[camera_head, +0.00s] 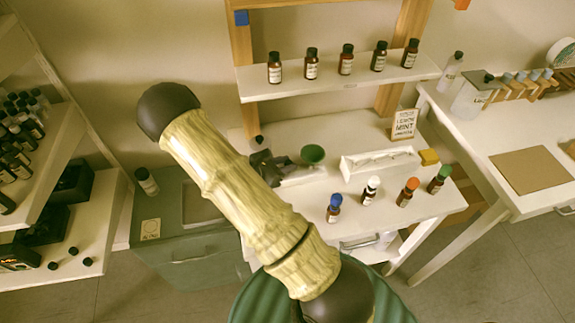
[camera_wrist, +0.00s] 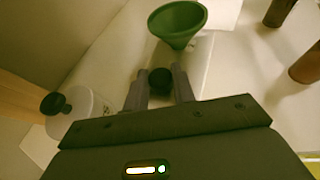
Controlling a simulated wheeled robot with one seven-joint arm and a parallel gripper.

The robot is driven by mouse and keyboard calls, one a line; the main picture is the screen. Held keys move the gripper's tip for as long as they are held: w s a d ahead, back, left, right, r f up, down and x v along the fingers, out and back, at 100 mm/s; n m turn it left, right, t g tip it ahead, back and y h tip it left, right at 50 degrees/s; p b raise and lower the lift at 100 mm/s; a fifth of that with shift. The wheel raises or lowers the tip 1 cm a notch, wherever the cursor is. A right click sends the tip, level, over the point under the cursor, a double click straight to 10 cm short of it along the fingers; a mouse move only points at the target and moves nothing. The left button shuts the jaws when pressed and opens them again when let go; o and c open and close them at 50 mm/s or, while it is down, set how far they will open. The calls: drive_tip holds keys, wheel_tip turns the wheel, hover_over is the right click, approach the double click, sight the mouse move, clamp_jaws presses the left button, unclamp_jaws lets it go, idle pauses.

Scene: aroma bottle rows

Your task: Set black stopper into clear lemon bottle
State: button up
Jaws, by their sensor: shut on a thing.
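My gripper (camera_wrist: 159,88) is shut on a small, dark, round stopper (camera_wrist: 160,80) between its fingertips in the wrist view. In the head view, my dark gripper (camera_head: 267,166) is low over the white table, left of the green funnel. A pale, clear-looking bottle (camera_wrist: 84,112) with a dark top stands to the left in the wrist view, apart from the gripper. I cannot tell which is the lemon bottle.
The green funnel (camera_head: 313,155) is beside my gripper. Bottles with blue (camera_head: 335,200), white (camera_head: 373,182), orange (camera_head: 412,184) and green (camera_head: 445,171) caps line the table front. Brown bottles stand on the shelf (camera_head: 340,82) above. A wooden post (camera_wrist: 20,97) is close by.

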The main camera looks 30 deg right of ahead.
sight(285, 164)
drive_tip(key=shift+r, duration=0.1)
wheel_tip(285, 164, up, 10)
idle(0.4)
idle(0.6)
